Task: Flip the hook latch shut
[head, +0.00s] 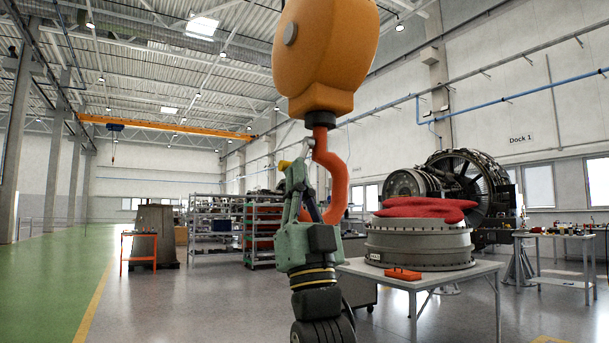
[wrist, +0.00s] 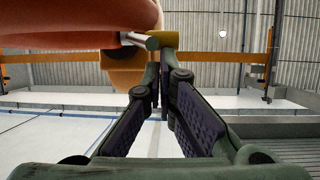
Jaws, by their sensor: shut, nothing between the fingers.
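A red-orange crane hook (head: 333,180) hangs from a large orange hook block (head: 325,50) in the head view. In the wrist view the hook (wrist: 70,25) fills the upper left. A short silver bar (wrist: 134,39), apparently the hook latch, sticks out from the hook toward my fingertips; a small pale piece of it (head: 309,141) shows in the head view. My green gripper (head: 299,168) is upright at the left of the hook. Its fingertips (wrist: 160,62) are together, with nothing between them, close to the bar's end. I cannot tell whether they touch.
A table (head: 430,279) at the right holds a grey engine ring (head: 420,245) with red cloth (head: 424,208) on top. Shelves (head: 215,225) and an orange-framed stand (head: 139,258) are farther back. The green floor (head: 45,275) at the left is clear.

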